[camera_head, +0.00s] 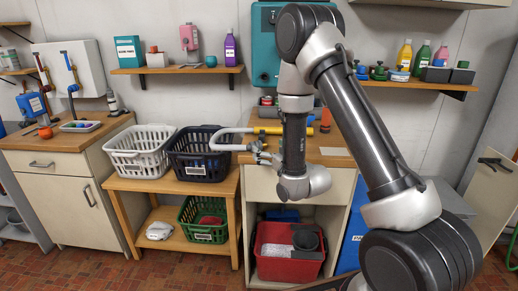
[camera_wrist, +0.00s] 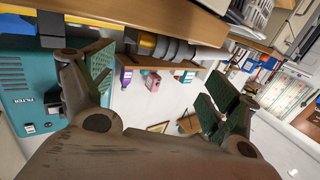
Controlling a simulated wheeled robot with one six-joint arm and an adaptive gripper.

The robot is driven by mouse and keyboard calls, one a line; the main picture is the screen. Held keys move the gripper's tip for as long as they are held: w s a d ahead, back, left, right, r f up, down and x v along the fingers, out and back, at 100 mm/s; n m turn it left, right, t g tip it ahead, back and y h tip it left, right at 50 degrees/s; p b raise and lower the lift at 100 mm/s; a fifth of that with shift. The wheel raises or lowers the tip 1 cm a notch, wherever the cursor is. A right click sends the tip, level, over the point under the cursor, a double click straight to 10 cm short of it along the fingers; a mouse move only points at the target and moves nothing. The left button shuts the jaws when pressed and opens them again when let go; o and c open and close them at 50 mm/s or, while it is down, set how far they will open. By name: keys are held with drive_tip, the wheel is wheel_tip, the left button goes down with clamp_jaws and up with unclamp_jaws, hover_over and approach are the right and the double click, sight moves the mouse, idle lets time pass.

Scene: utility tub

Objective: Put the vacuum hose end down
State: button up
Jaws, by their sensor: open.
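A pale grey hose (camera_head: 222,133) curves out past the left end of the worktop, just above the dark basket. A yellow tube (camera_head: 288,130) lies at the back of the worktop, partly hidden behind my arm. My gripper (camera_head: 262,152) is near the front left of the worktop, close to the hose's lower end. In the wrist view its two padded fingers (camera_wrist: 160,92) are wide apart with nothing between them. A grey ribbed piece (camera_wrist: 177,48) with a yellow part shows beyond the fingers, by the wooden edge. I cannot tell whether the gripper touches the hose.
A white basket (camera_head: 143,150) and a dark basket (camera_head: 201,153) stand on the wooden bench at left. A red tub (camera_head: 289,262) sits in the open cabinet below. A teal unit (camera_head: 265,55) hangs on the wall behind. Shelves with bottles flank it.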

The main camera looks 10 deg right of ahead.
sight(259, 142)
drive_tip(key=x, duration=0.7)
drive_tip(key=shift+w+d, duration=0.1)
drive_tip(key=c, duration=1.2)
drive_tip(key=shift+c, duration=0.2)
